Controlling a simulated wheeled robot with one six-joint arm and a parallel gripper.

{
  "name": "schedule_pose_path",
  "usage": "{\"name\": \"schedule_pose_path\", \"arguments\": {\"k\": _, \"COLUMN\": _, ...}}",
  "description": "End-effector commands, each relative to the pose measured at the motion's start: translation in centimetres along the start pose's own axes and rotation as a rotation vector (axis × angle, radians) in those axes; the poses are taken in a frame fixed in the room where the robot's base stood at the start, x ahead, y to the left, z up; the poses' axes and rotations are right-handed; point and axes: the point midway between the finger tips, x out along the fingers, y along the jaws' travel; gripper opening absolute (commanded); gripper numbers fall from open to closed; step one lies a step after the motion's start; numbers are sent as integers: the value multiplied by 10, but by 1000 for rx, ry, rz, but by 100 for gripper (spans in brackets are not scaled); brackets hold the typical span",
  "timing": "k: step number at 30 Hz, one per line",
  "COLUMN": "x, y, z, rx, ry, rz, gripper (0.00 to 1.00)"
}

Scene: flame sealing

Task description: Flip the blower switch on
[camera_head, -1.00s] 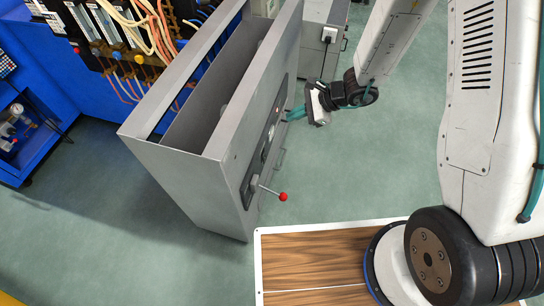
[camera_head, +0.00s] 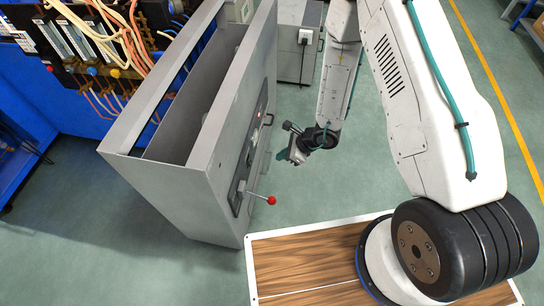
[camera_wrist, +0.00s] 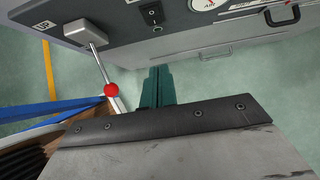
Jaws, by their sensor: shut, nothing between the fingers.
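The grey cabinet (camera_head: 215,130) has a control panel on its right face. The red ball (camera_head: 271,201) also shows in the head view. A label beside the lever reads "UP". I cannot read which control is the blower switch. My gripper (camera_wrist: 158,72) is shut and empty, with its teal fingers below the rocker switch and right of the red ball, apart from both. In the head view my gripper (camera_head: 282,155) hangs just off the panel.
A wooden board with a white edge (camera_head: 247,262) lies in front of the cabinet. Green floor is free to the right.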

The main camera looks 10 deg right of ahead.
Motion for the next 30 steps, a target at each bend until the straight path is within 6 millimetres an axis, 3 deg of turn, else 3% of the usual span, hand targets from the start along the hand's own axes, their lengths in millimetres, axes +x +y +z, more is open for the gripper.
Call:
{"name": "schedule_pose_path", "arguments": {"k": 13, "x": 92, "y": 1, "z": 2, "rx": -3, "ry": -1, "rz": 1, "gripper": 0}}
{"name": "schedule_pose_path", "arguments": {"k": 21, "x": 112, "y": 0, "z": 26, "rx": -1, "ry": -1, "rz": 0, "gripper": 0}}
{"name": "schedule_pose_path", "arguments": {"k": 30, "x": 115, "y": 0, "z": 29, "rx": 0, "ry": -1, "rz": 0, "gripper": 0}}
